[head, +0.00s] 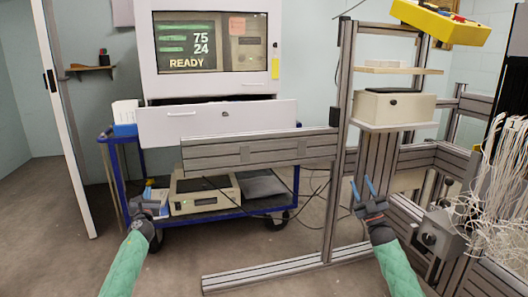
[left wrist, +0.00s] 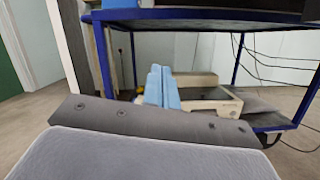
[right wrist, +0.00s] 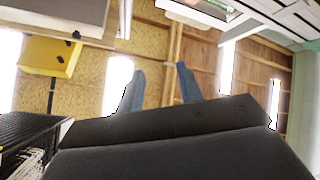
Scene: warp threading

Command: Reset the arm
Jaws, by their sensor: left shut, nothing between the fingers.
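My left gripper (head: 149,188) is at the lower left of the head view, in front of the blue cart. In the left wrist view its light blue fingers (left wrist: 161,86) are together, with nothing seen between them. My right gripper (head: 363,187) is at the lower right of the head view, pointing up in front of the metal frame. In the right wrist view its two blue fingers (right wrist: 158,84) stand well apart, with nothing between them. Both arms have green sleeves and come up from the bottom edge.
A blue cart (head: 122,187) carries a cabinet whose screen (head: 210,42) reads READY. A metal-profile frame (head: 339,130) stands right of centre. White threads (head: 497,180) hang at the far right. Floor is clear at lower left.

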